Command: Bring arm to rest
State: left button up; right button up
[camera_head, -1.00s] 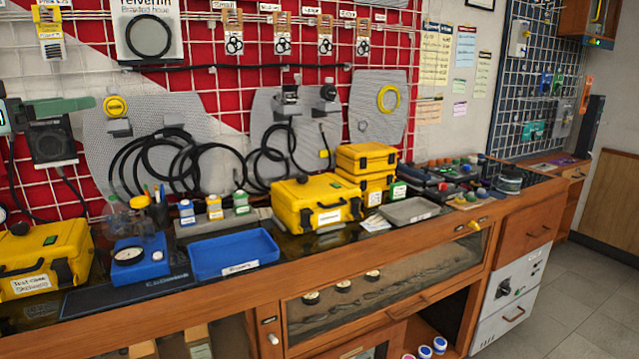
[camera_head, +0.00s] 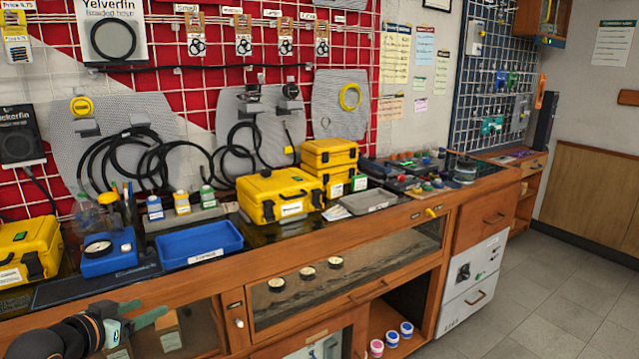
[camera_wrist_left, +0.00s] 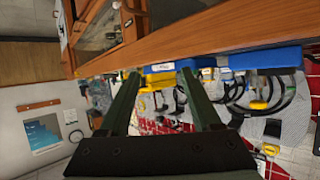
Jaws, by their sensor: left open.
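My left arm comes in at the lower left of the head view. Its gripper (camera_head: 142,322) is in front of the wooden workbench (camera_head: 160,293), below the top edge and apart from it. Its green fingers (camera_wrist_left: 158,92) stand spread in the left wrist view, with nothing between them. In that view the bench edge runs across the top, and the room appears turned over. My right gripper is not in view.
On the bench are a blue tray (camera_head: 199,244), a blue gauge block (camera_head: 108,254), yellow cases (camera_head: 280,194) and a grey tray (camera_head: 367,202). Hoses hang on the red wall grid behind. The tiled floor (camera_head: 520,300) at the right is clear.

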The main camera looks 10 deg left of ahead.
pick_arm(q)
jog(key=s+d+f+g+h, duration=0.1)
jog(key=s+d+f, duration=0.35)
jog(key=f, duration=0.25)
jog(key=s+d+f+m+g, duration=0.1)
jog(key=s+d+f, duration=0.2)
jog(key=d+f, duration=0.3)
jog(key=s+d+f+g+h, duration=0.1)
jog(key=s+d+f, duration=0.2)
jog(key=f, duration=0.4)
jog(key=s+d+f+g, duration=0.1)
jog(key=s+d+f, duration=0.2)
jog(key=s+d, duration=0.4)
jog(key=s+d+f, duration=0.3)
jog(key=s+d, duration=0.3)
jog(key=d, duration=0.2)
jog(key=s+a+r+p, duration=0.1)
jog(key=a+r+p, duration=0.3)
jog(key=r+p, duration=0.4)
jog(key=p, duration=0.4)
jog(key=shift+s+r, duration=0.15)
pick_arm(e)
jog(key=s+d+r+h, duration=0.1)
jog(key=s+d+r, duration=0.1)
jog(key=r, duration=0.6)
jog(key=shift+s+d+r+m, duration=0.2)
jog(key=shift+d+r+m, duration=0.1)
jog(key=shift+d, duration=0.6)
